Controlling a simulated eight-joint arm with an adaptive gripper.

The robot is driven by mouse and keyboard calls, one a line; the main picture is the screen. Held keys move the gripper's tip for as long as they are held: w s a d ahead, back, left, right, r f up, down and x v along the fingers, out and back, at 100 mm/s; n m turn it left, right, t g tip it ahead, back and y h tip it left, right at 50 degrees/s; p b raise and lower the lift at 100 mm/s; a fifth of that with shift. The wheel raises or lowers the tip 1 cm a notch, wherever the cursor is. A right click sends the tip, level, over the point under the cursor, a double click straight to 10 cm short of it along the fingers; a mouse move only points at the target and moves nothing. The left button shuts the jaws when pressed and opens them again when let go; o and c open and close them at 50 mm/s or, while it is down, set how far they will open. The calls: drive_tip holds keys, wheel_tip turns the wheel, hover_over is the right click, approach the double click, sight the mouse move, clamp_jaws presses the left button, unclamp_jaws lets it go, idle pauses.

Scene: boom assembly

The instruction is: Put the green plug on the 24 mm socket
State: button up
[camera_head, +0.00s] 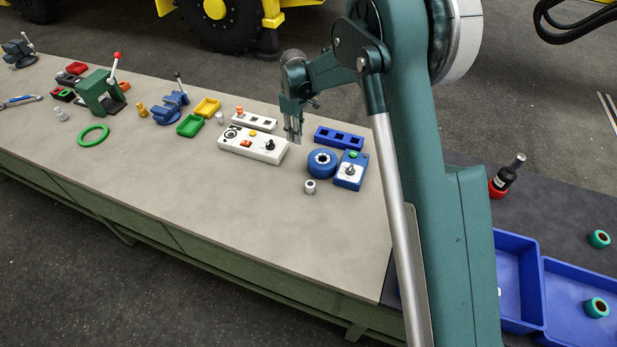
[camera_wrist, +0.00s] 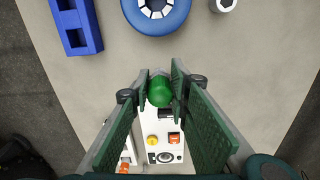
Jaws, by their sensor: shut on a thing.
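My gripper (camera_wrist: 162,80) is shut on the green plug (camera_wrist: 159,93), which sits between the two fingers in the wrist view. In the head view my gripper (camera_head: 293,138) points down above the right end of the white control panel; the plug cannot be made out there. A short silver socket (camera_head: 310,187) stands on the bench in front of the blue round part, apart from my gripper. It also shows at the top edge of the wrist view (camera_wrist: 224,5), its opening facing up. Its size marking cannot be read. Another silver socket (camera_head: 220,118) stands by the green tray.
Near my gripper are the white control panel (camera_head: 240,142), the blue round part (camera_head: 315,169), a blue box with a knob (camera_head: 349,183) and a blue rack (camera_head: 327,133). A white rack (camera_head: 262,124) lies behind the panel. The bench front (camera_head: 230,215) is clear.

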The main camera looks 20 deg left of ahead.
wheel_tip(320, 180, up, 4)
drive_tip(key=m, duration=0.1)
hover_over(311, 184)
drive_tip(key=shift+b, duration=0.4)
drive_tip(key=shift+f, duration=3.05)
drive_tip(key=shift+f, duration=0.15)
drive_tip(key=shift+f, duration=1.75)
drive_tip(key=shift+f, duration=0.15)
drive_tip(key=o, duration=1)
drive_tip(key=shift+c, duration=0.2)
drive_tip(key=shift+r, duration=0.2)
